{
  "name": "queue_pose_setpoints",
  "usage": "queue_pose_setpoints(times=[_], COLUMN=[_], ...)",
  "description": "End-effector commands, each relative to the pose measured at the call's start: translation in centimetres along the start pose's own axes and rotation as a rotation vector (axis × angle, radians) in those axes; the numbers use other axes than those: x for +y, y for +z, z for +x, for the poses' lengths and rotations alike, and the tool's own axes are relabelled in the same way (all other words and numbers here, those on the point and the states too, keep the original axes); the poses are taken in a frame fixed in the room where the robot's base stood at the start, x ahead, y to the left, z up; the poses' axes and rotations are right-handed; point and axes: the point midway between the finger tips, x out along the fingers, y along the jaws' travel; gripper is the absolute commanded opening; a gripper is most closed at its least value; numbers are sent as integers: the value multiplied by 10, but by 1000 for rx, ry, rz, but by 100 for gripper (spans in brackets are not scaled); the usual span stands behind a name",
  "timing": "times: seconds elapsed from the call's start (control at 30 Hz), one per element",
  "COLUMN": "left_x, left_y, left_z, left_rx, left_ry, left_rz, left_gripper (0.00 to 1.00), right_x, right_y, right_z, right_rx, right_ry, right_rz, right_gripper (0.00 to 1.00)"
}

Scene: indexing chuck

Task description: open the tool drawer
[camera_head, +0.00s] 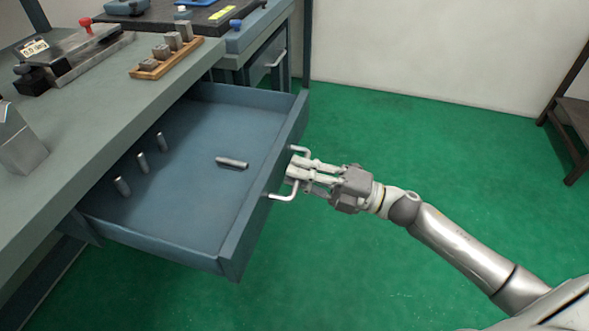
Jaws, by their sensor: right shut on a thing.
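The tool drawer (195,215) is a blue-grey tray pulled well out from under the workbench, its inside in plain view. Its front panel (262,195) faces right and carries a pale bar handle (284,196). My right gripper (294,172) comes from the right and is shut on the handle, its fingers around the bar near its middle. Inside the drawer, a metal pin (232,163) lies on its side, and several short pins (142,162) stand in a row closer to the bench. My left gripper is not in view.
The workbench top (90,110) holds a wooden rack (165,65) with metal blocks, a fixture with a red knob (86,25) and a metal block (18,140). Another cabinet with a handle (277,60) stands behind. The green floor (400,130) right of the drawer is clear up to a dark rack (575,115).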

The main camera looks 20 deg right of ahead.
Motion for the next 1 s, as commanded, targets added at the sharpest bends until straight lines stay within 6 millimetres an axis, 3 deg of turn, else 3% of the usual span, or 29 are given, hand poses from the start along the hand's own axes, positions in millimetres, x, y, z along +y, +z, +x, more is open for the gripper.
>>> queue_pose_setpoints(times=[0.3, 0.33, 0.5, 0.83, 1.0], left_x=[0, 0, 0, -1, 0], left_y=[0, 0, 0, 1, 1], left_z=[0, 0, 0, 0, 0], left_rx=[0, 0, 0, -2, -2], left_ry=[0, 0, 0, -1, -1], left_rz=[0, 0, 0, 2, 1], left_gripper=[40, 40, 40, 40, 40], right_x=[-1, -1, -1, 0, -2], right_y=[-1, -1, 0, 0, 0], right_z=[0, 0, 0, -2, -17], right_rx=[1, 1, 1, 0, -2], right_ry=[-2, -2, -1, -1, -4], right_rz=[1, 1, 1, 1, 1], right_gripper=[0, 14, 34, 34, 34])
